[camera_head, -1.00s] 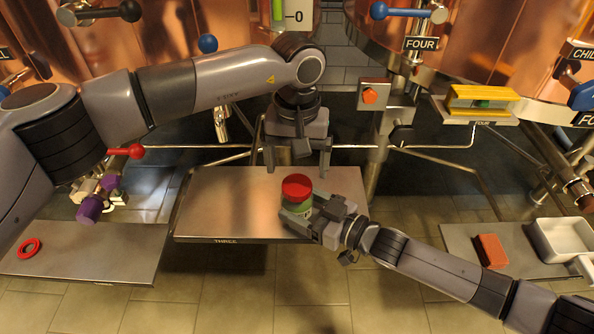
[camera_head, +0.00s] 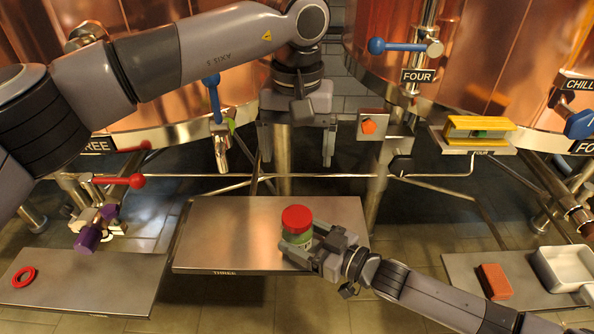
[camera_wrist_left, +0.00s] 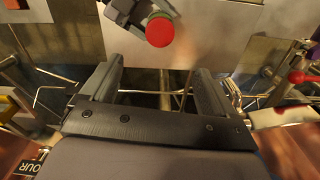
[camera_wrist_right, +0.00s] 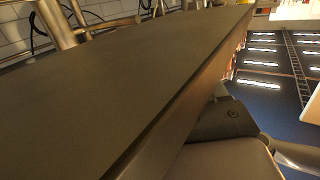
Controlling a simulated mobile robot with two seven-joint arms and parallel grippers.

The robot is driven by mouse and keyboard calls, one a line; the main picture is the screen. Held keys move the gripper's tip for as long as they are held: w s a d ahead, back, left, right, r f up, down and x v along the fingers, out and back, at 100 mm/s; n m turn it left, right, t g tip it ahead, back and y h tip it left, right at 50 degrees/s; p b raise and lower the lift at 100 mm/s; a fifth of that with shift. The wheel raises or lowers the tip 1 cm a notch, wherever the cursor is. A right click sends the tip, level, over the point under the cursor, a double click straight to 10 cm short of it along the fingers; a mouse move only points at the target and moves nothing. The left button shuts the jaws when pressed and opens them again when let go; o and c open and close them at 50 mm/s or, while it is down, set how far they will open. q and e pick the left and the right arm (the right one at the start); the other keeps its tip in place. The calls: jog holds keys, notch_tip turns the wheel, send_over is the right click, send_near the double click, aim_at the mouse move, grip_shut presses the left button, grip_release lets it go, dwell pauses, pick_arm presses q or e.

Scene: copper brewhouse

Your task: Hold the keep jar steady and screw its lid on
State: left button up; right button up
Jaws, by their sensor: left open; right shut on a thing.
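The keep jar (camera_head: 296,238), green and glassy, stands upright at the front right of the middle steel shelf (camera_head: 225,225). Its red lid (camera_head: 297,216) sits on top; how tightly it is seated cannot be told. The lid also shows in the left wrist view (camera_wrist_left: 160,31). My right gripper (camera_head: 299,247) is shut on the jar's body from the right, below the lid. My left gripper (camera_head: 297,158) is open and empty, fingers pointing down, above and behind the lid and apart from it. It also shows in the left wrist view (camera_wrist_left: 157,75). The right wrist view shows no jar.
A left shelf holds a red ring (camera_head: 24,277). A purple-knobbed valve (camera_head: 88,238) stands behind it. A right shelf holds a brown-red block (camera_head: 495,282) and a white tray (camera_head: 566,268). Pipes and copper tanks stand behind. The middle shelf's left part is clear.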

pick_arm(q)
jog(key=shift+r, duration=1.5)
pick_arm(e)
jog(key=o, duration=1.2)
jog(key=shift+d, duration=0.1)
jog(key=v, duration=1.2)
